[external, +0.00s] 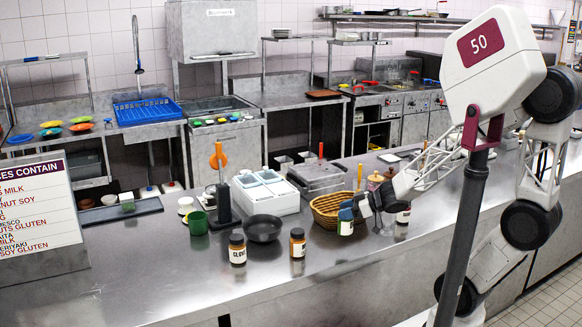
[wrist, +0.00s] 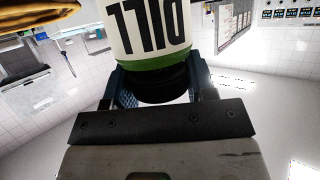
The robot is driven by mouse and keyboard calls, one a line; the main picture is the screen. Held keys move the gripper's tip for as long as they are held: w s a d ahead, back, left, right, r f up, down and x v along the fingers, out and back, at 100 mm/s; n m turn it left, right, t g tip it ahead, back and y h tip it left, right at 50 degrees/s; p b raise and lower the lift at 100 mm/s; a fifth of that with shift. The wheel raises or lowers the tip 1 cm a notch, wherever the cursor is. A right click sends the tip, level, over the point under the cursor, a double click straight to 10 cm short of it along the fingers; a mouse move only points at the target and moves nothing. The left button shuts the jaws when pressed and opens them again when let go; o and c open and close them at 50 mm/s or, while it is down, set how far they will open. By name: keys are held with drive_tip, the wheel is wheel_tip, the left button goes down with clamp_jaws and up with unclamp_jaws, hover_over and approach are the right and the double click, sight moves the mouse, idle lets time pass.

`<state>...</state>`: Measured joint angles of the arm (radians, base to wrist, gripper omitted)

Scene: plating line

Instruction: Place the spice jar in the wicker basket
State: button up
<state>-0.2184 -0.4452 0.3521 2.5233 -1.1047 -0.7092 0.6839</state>
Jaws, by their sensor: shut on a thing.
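The spice jar (external: 346,228) has a white label with a green band. In the wrist view the jar (wrist: 150,28) fills the top centre, its label reading DILL upside down, with a dark cap toward me. My gripper (external: 347,212) is shut on the cap end, with a blue finger on each side. The wicker basket (external: 322,213) stands just left of and behind the jar in the external view. A tan edge, likely the basket's (wrist: 35,14), shows at the wrist view's top left. I cannot tell if the jar clears the counter.
Two more jars (external: 237,250) (external: 297,243) stand near the counter's front, by a black bowl (external: 263,228). Another jar (external: 403,214) is right of my gripper. White containers (external: 263,190) and a metal unit (external: 320,178) stand behind. The front counter (external: 200,290) has clear room.

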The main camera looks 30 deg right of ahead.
wheel_tip(320, 180, up, 9)
drive_tip(key=shift+r, duration=0.1)
drive_tip(key=shift+w+d+r, duration=0.1)
drive_tip(key=shift+w+r, duration=0.05)
drive_tip(key=shift+r, duration=0.15)
drive_tip(key=w+d, duration=1.1)
drive_tip(key=w, duration=0.4)
drive_tip(key=shift+w+a+f, duration=0.1)
drive_tip(key=shift+f, duration=1.2)
drive_tip(key=shift+w+f, duration=0.1)
drive_tip(key=shift+f, duration=1.2)
drive_tip(key=shift+f, duration=0.1)
wheel_tip(320, 180, down, 6)
